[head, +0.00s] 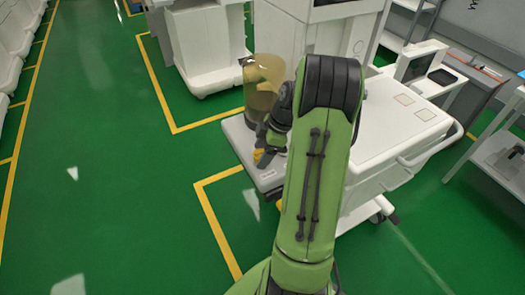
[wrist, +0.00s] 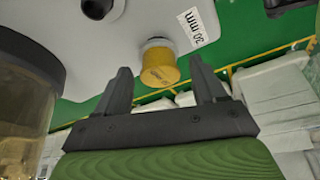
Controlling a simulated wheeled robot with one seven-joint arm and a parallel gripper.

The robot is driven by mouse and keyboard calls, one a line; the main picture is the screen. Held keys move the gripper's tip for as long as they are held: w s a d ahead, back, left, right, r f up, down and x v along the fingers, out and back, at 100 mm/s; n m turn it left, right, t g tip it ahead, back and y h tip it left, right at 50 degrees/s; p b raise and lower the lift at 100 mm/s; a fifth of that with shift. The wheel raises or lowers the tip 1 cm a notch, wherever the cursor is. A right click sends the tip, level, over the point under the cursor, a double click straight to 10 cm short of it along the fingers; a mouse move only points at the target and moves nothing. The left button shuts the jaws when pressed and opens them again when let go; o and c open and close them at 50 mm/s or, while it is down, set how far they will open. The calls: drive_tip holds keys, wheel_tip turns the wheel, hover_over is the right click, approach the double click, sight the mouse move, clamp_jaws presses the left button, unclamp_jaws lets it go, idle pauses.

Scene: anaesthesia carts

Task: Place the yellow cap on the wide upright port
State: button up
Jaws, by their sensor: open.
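The yellow cap (wrist: 159,72) sits over a pale round port (wrist: 155,43) on a light grey platform (wrist: 130,50) in the wrist view. The cap looks seated on it, but the exact fit cannot be told. A "30 mm" label (wrist: 198,27) is beside it. My gripper (wrist: 159,66) is open; its two dark fingers stand on either side of the cap in the picture, with visible gaps. In the head view the yellow cap (head: 259,154) shows at my gripper (head: 264,150) by the platform's (head: 236,130) front edge, partly hidden by my arm.
A large amber clear canister (head: 263,75) stands on the platform behind my gripper; it is also close at the left in the wrist view (wrist: 25,90). White carts (head: 400,125) stand right and behind. Green floor at left is clear.

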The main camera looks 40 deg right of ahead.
drive_tip(key=shift+r, duration=0.3)
drive_tip(key=p+v, duration=0.4)
drive_tip(key=v, duration=0.7)
drive_tip(key=w+a+r+m, duration=0.1)
drive_tip(key=w+a+r, duration=0.1)
drive_tip(key=a+r, duration=0.25)
drive_tip(key=s+a+r+m+h, duration=0.2)
drive_tip(key=a+r+m, duration=0.15)
drive_tip(key=a, duration=0.85)
drive_tip(key=s+a+r+m+t+h, duration=0.1)
drive_tip(key=s+a+m, duration=0.4)
drive_tip(key=s+a, duration=0.5)
drive_tip(key=s+t, duration=0.1)
drive_tip(key=s, duration=0.1)
drive_tip(key=shift+s+r+m+t, duration=0.2)
drive_tip(key=shift+s+m+t, duration=0.15)
drive_tip(key=shift+t, duration=0.05)
drive_tip(key=shift+a, duration=0.15)
